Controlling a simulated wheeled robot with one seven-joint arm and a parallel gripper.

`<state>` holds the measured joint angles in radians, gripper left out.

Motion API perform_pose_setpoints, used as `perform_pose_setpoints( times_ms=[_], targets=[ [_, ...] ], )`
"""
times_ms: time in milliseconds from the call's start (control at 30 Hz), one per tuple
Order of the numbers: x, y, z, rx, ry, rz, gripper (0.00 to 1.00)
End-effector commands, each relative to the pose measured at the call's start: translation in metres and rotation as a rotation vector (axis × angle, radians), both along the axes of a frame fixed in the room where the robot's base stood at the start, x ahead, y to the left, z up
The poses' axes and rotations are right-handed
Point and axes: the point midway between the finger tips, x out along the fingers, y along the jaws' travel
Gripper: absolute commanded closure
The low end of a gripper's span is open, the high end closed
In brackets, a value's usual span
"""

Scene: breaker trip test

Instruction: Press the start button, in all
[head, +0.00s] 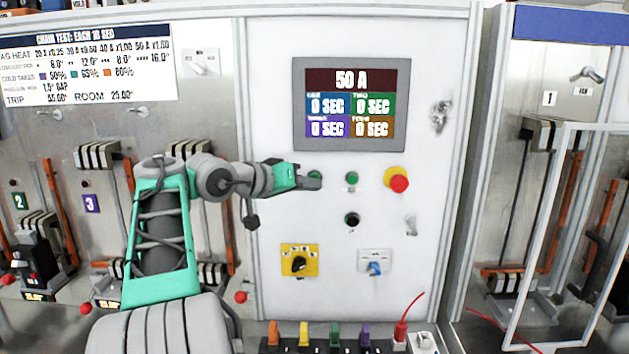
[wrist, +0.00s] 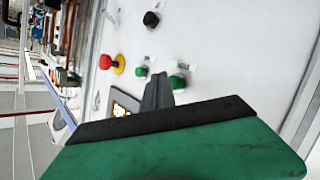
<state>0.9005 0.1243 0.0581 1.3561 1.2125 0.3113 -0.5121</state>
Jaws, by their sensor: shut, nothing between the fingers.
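Two green buttons sit on the white panel (head: 280,215) below the screen; no label tells which is the start button. The left green button (head: 316,174) is partly covered by my gripper (head: 318,183) in the head view. The right green button (head: 352,178) is in clear view. In the wrist view the nearer green button (wrist: 179,80) is right beside the tips of my shut, empty gripper (wrist: 160,88); the other green button (wrist: 142,71) is farther left. I cannot tell whether the tips touch the nearer button.
The screen (head: 351,80) reads 50 A with several 0 SEC fields. A red emergency-type button (head: 398,183) is at right, a black knob (head: 352,219) below, and yellow (head: 299,261) and blue (head: 375,267) switches lower down. An open door frame (head: 540,230) stands at the right.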

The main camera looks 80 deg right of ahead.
Motion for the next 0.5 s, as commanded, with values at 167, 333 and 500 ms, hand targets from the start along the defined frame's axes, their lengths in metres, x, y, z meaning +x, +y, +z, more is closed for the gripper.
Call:
perform_pose_setpoints(
  times_ms=[167,333,500],
  targets=[
    [0.0,0.0,0.0,0.0,0.0,0.0,1.0],
    [0.0003,-0.002,0.0012,0.0,0.0,0.0,1.0],
    [0.0015,-0.0079,0.0017,0.0,-0.001,0.0,1.0]
  ],
)
